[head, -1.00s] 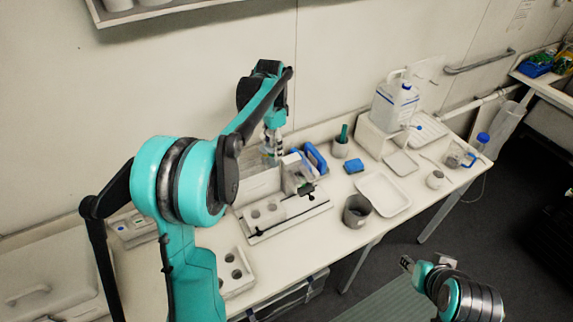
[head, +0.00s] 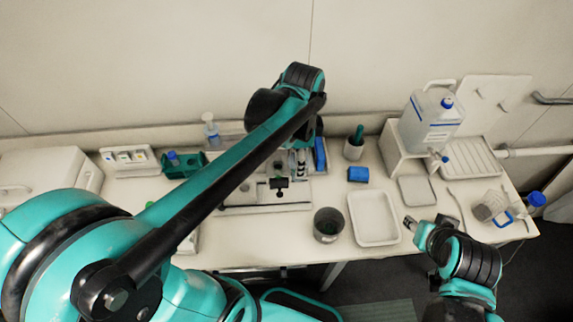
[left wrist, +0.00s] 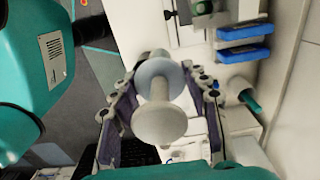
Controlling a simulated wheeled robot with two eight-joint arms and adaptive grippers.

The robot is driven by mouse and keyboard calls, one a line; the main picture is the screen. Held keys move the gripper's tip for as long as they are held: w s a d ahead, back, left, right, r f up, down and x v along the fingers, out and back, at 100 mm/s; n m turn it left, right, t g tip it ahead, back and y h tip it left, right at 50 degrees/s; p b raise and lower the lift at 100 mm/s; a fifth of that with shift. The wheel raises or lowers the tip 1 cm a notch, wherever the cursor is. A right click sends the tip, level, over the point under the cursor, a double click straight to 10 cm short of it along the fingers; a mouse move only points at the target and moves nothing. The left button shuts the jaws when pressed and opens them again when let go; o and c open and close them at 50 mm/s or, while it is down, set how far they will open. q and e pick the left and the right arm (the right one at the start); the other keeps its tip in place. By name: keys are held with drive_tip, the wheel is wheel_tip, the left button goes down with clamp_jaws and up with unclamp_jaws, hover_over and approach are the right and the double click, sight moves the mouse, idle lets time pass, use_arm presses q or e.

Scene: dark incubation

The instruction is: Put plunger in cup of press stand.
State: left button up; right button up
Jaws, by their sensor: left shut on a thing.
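The plunger (left wrist: 158,122) is pale, with a round end disc and a wider collar behind it. My left gripper (left wrist: 160,98) is shut on it, one finger on each side, in the left wrist view. In the head view my left gripper (head: 299,160) is above the back of the bench, partly behind its own arm. The press stand (head: 266,208), a pale base with a black T-shaped handle, lies just below and left of it. Its cup is hidden by my arm.
Blue racks (head: 320,153) stand right beside the left gripper. A grey pot (head: 328,225) and a white tray (head: 374,218) are at the front. A blue block (head: 358,174), a mortar (head: 353,151) and a large jug (head: 430,119) are farther right.

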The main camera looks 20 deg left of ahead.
use_arm(q)
drive_tip(key=w+a+f, duration=0.2)
drive_tip(key=a+f, duration=0.1)
drive_tip(key=w+a+f, duration=0.2)
drive_tip(key=a+f, duration=0.1)
drive_tip(key=f, duration=0.1)
drive_tip(key=w+a+f, duration=0.3)
drive_tip(key=f, duration=0.1)
drive_tip(key=shift+s+b, duration=0.1)
drive_tip(key=shift+b, duration=0.25)
drive_tip(key=shift+f, duration=0.25)
drive_tip(key=o, duration=1.4)
drive_tip(key=shift+r, duration=0.1)
drive_tip(key=shift+c, duration=0.2)
